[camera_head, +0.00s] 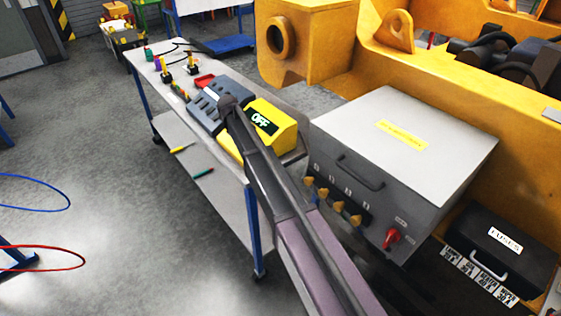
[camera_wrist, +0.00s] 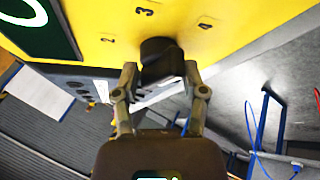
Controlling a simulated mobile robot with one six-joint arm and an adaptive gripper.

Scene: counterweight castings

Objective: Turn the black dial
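The black dial (camera_wrist: 160,58) is on a yellow panel (camera_wrist: 218,30) in the wrist view. Numbers 2, 3 and 4 are printed around it. My gripper (camera_wrist: 161,72) has one finger on each side of the dial, with the tips very close to it. I cannot tell whether both tips touch it. In the head view the yellow box (camera_head: 287,121) with a dark OFF display (camera_head: 262,122) sits on the cart, and my gripper (camera_head: 228,103) is at its left end. The dial is hidden there.
A large grey cabinet (camera_head: 440,126) with several yellow knobs and a red one stands to the right. A yellow casting (camera_head: 345,30) is behind. Open floor lies left.

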